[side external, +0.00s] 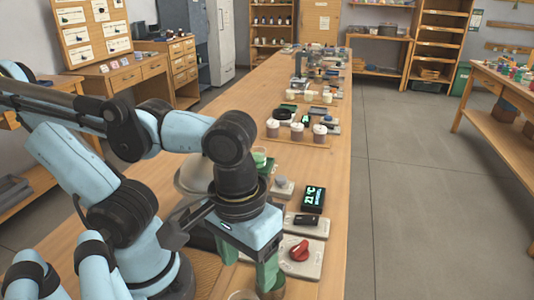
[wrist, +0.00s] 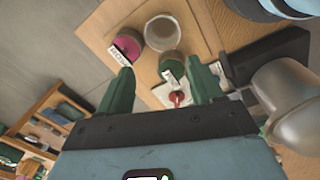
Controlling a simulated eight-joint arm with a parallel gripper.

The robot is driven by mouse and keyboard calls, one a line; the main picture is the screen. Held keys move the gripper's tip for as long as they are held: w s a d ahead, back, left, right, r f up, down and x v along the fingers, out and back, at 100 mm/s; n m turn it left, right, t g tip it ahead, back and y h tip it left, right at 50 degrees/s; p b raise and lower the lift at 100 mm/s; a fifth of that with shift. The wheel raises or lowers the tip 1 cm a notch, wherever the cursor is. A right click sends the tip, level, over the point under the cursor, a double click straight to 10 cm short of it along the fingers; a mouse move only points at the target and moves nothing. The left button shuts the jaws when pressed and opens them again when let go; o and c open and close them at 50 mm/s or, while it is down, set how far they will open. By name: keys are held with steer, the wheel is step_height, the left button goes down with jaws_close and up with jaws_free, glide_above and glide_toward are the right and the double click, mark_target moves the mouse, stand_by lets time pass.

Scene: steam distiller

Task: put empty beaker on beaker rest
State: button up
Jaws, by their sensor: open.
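My gripper (side external: 249,274) is open with its green fingers pointing down over the near end of the long bench. The fingers also show in the wrist view (wrist: 160,68). A clear round glass beaker (wrist: 161,32) that looks empty stands just beyond the fingertips, not between them. A rim that may be the same beaker (side external: 243,295) is cut off by the bottom edge of the side view. A round green-topped jar (wrist: 172,64) with a white label is between the fingertips in the picture; contact cannot be told. I cannot identify the beaker rest.
A pink-topped labelled jar (wrist: 128,44) is left of the beaker. A red knob (side external: 299,250) and a lit display (side external: 313,198) sit beside my gripper. A metal dome (wrist: 286,100) is close on the right. Lidded jars (side external: 297,131) stand farther along the bench.

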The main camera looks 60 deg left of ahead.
steer(key=f, duration=0.6)
steer(key=shift+s+d+f, duration=0.1)
steer(key=shift+s+d, duration=0.05)
steer(key=shift+s, duration=0.1)
steer(key=shift+s+f, duration=0.1)
steer(key=shift+f, duration=2.8)
steer(key=shift+c, duration=0.5)
steer(key=c, duration=0.7)
steer(key=shift+c, duration=0.2)
steer(key=shift+r, duration=0.1)
